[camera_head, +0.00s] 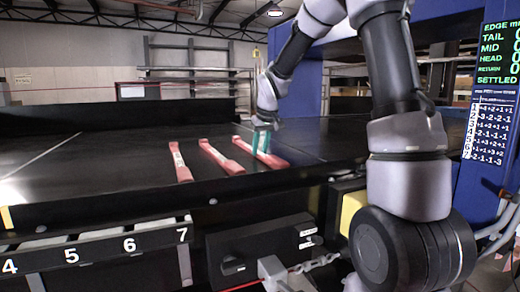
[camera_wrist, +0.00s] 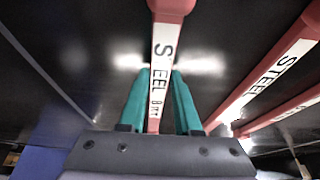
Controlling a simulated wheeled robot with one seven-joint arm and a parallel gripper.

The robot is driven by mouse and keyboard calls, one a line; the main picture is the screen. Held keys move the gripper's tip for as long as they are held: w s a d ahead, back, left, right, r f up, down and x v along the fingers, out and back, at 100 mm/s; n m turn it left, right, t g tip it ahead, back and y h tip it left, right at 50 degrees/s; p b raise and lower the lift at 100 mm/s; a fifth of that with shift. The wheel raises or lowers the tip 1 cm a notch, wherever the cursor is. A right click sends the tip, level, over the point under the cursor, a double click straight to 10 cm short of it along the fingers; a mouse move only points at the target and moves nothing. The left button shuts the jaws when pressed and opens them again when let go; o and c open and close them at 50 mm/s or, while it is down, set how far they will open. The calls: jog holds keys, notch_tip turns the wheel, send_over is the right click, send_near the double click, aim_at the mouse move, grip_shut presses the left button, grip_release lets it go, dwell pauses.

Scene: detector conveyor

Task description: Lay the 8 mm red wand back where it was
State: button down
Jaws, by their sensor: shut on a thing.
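Three red wands with white labels lie side by side at the right part of the black conveyor belt. The right one in the head view is the 8 mm red wand (camera_head: 274,160). In the wrist view the wand (camera_wrist: 164,45) reads "STEEL 8 M" and runs between the teal fingers. My gripper (camera_head: 262,143) is shut on it, fingers pointing down; it also shows in the wrist view (camera_wrist: 158,95). The wand is at or close to the belt surface; I cannot tell if it touches. Part of it is hidden by the fingers.
The middle wand (camera_head: 222,157) and left wand (camera_head: 180,163) lie close beside it on the belt (camera_head: 90,170). A numbered rack (camera_head: 100,248) with slots including 4 to 7 runs along the front. A blue detector housing (camera_head: 300,88) stands behind. A display board (camera_head: 494,90) hangs at right.

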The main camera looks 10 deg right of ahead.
jog(key=c, duration=0.6)
grip_release()
jog(key=a+v, duration=0.1)
jog(key=v, duration=1)
jog(key=s+d+r+m+t, duration=0.1)
jog(key=s+d+m, duration=0.2)
jog(key=s, duration=1)
jog(key=s+d+r+m+t+y, duration=0.1)
jog(key=s+d+m, duration=0.2)
jog(key=s, duration=1)
jog(key=shift+t, duration=0.3)
